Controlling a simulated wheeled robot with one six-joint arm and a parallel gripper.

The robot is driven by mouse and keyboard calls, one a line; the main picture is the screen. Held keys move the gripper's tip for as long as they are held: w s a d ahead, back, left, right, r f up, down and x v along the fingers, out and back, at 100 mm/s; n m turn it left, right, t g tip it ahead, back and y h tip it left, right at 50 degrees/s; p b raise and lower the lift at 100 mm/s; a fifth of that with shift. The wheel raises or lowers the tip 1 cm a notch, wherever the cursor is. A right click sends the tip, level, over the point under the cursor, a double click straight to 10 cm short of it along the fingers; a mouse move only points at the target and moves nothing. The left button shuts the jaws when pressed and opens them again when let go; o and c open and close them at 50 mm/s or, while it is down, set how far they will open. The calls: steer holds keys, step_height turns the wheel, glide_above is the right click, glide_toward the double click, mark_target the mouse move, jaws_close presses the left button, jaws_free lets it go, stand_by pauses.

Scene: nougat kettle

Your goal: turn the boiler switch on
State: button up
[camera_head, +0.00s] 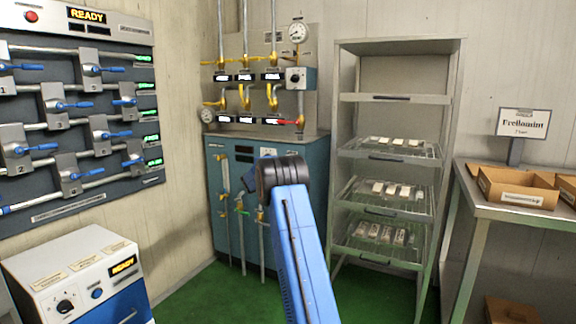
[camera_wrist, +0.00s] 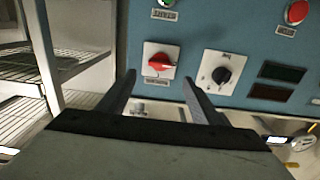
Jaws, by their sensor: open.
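In the wrist view, a red rotary switch (camera_wrist: 161,66) sits on a white plate on a teal panel. Its handle lies roughly sideways in the picture. A label is on its plate, but I cannot read it, so I cannot confirm that this is the boiler switch. My gripper (camera_wrist: 158,76) is open, with one finger on each side of the red switch in the picture. I see nothing between the fingers but the panel; contact cannot be told. In the head view my arm hides the gripper and this part of the teal cabinet (camera_head: 229,160).
A black knob (camera_wrist: 221,75) is close beside the right finger. A green button (camera_wrist: 166,3) and a red button (camera_wrist: 297,12) are at the top edge. A wire rack (camera_head: 384,207) stands right of the cabinet. Pipes and taps (camera_head: 240,208) hang at the cabinet front.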

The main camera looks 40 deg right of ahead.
steer(key=x, duration=0.8)
steer(key=shift+d, duration=0.2)
steer(key=shift+w, duration=0.1)
steer(key=c, duration=1.1)
